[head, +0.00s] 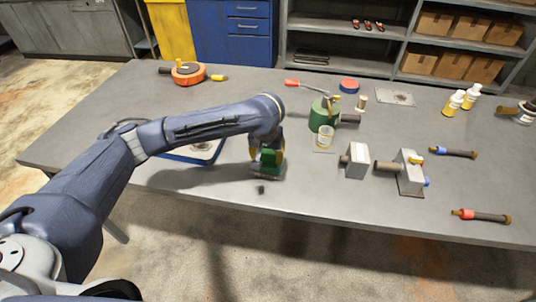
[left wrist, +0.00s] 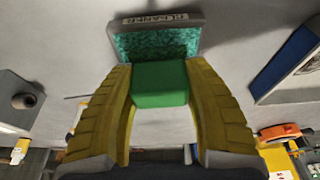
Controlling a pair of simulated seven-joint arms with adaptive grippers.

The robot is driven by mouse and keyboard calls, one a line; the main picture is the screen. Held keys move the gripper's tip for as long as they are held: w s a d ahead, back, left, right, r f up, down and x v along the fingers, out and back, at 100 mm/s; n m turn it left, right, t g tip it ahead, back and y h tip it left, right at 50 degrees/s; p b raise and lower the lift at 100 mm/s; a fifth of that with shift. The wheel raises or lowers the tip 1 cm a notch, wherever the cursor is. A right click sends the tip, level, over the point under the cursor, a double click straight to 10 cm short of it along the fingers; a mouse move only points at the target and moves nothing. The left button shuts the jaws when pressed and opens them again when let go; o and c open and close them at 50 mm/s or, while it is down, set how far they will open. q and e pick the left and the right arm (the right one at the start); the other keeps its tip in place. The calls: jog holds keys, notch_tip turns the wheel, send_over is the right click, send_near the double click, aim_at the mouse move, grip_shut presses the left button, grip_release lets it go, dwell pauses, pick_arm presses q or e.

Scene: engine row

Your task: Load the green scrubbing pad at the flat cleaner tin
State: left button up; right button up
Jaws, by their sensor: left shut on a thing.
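The green scrubbing pad (head: 267,157) shows as a plain green block (left wrist: 160,84) in the left wrist view. My left gripper (head: 267,160) is shut on it, with one yellow finger on each side in the left wrist view (left wrist: 160,95). The flat cleaner tin (head: 266,176) lies on the table directly below the gripper, near the front edge. In the left wrist view the tin (left wrist: 160,20) shows a lettered grey rim and a speckled green inside. The pad overlaps the tin's near part; I cannot tell whether they touch. My right gripper is not in view.
A small dark piece (head: 261,189) lies just in front of the tin. A blue-edged tray (head: 180,157) is left, partly under my arm. A green can (head: 323,114), a white cup (head: 325,138) and a grey block (head: 355,160) stand to the right.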

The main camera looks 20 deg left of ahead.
aim_at(269, 151)
pick_arm(q)
jog(key=shift+f, duration=0.45)
dwell(1.2)
jog(key=shift+r, duration=3.55)
jog(key=shift+s+d, duration=0.15)
jog(key=shift+d, duration=0.05)
jog(key=s+a+r+m, duration=0.1)
jog(key=s+a+r, duration=0.2)
jog(key=s+r, duration=0.3)
jog(key=shift+s+a, duration=0.35)
jog(key=shift+s, duration=0.9)
jog(key=shift+r, duration=0.1)
